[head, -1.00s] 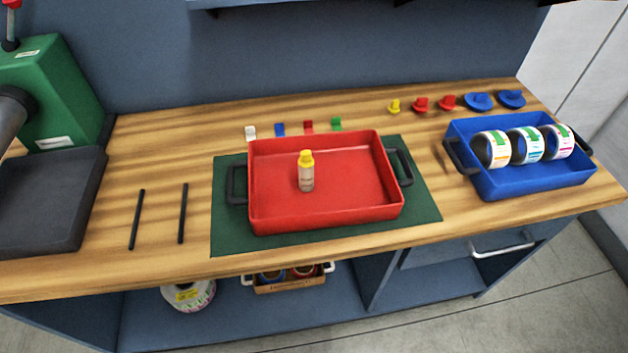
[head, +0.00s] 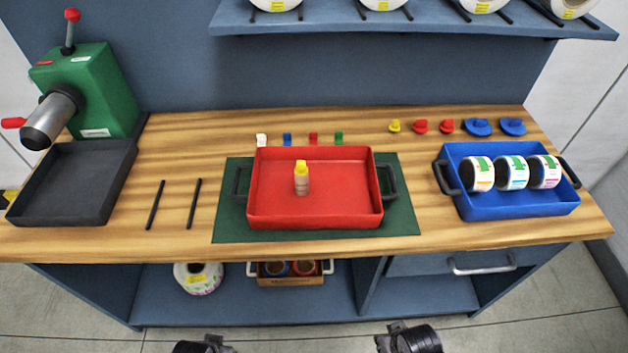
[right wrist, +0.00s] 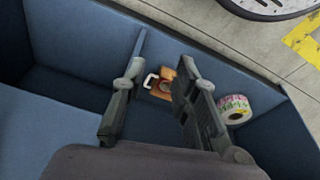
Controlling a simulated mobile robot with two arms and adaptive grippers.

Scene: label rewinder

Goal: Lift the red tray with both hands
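The red tray (head: 315,215) sits level on a dark green mat (head: 400,227) in the middle of the wooden bench. It has a black handle on its left end (head: 241,183) and another on its right end (head: 388,182). A small bottle with a yellow cap (head: 302,180) stands upright inside it. My left gripper (head: 205,345) shows only partly at the bottom edge of the head view, and its fingers cannot be read. My right gripper (head: 408,338) is low in front of the bench, away from the tray. In the right wrist view its fingers (right wrist: 160,75) are apart and empty.
A blue tray (head: 520,209) with white rolls stands at the right. A green machine (head: 100,90) and a dark grey tray (head: 75,185) stand at the left. Two black rods (head: 155,205) lie between. An overhead shelf (head: 420,22) spans the back.

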